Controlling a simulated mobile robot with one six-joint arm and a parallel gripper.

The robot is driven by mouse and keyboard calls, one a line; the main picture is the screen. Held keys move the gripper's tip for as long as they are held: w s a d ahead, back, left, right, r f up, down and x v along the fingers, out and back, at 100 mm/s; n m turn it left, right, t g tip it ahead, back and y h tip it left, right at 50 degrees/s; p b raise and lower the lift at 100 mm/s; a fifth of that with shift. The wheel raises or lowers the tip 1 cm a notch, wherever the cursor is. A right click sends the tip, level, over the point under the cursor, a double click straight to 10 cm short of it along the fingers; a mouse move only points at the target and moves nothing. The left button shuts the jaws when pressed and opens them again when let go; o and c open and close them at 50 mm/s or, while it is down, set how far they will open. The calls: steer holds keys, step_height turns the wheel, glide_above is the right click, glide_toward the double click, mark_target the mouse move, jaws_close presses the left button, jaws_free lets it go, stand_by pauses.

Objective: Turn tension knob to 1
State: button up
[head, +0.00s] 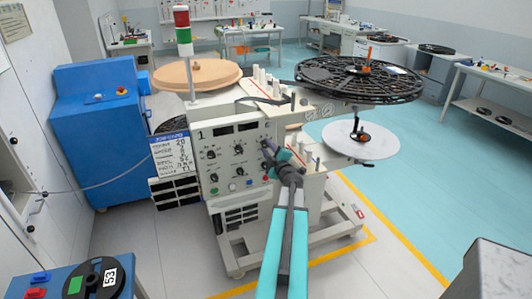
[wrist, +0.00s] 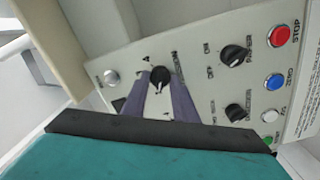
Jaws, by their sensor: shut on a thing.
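The machine's control panel (head: 225,162) faces me in the head view, and its surface also fills the wrist view (wrist: 205,80). My gripper (head: 268,149) reaches the panel's right side. In the wrist view, my gripper (wrist: 160,84) has one finger on each side of a black round knob (wrist: 160,77) and is shut on it. The knob's white pointer line points down in that picture. Small marks surround the knob, but I cannot read the numbers. The lettering beside it is partly hidden by a finger. In the head view my gripper hides this knob.
Two other black knobs (wrist: 235,56) and a red button (wrist: 281,34) sit beside the gripped knob. A large black reel (head: 345,82) and a white disc (head: 350,140) overhang the machine's right. A blue cabinet (head: 98,135) stands left. Open floor (head: 420,190) lies to the right.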

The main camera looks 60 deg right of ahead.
steer(key=shift+w+r, duration=0.1)
stand_by(0.3)
steer(key=o, duration=1.1)
steer(key=shift+d, duration=0.1)
steer(key=shift+c, duration=0.2)
steer(key=v, duration=1.1)
steer(key=shift+s+a, duration=0.25)
steer(key=s+p, duration=0.1)
steer(key=p, duration=0.2)
steer(key=shift+s+a, duration=0.1)
steer(key=shift+a, duration=0.3)
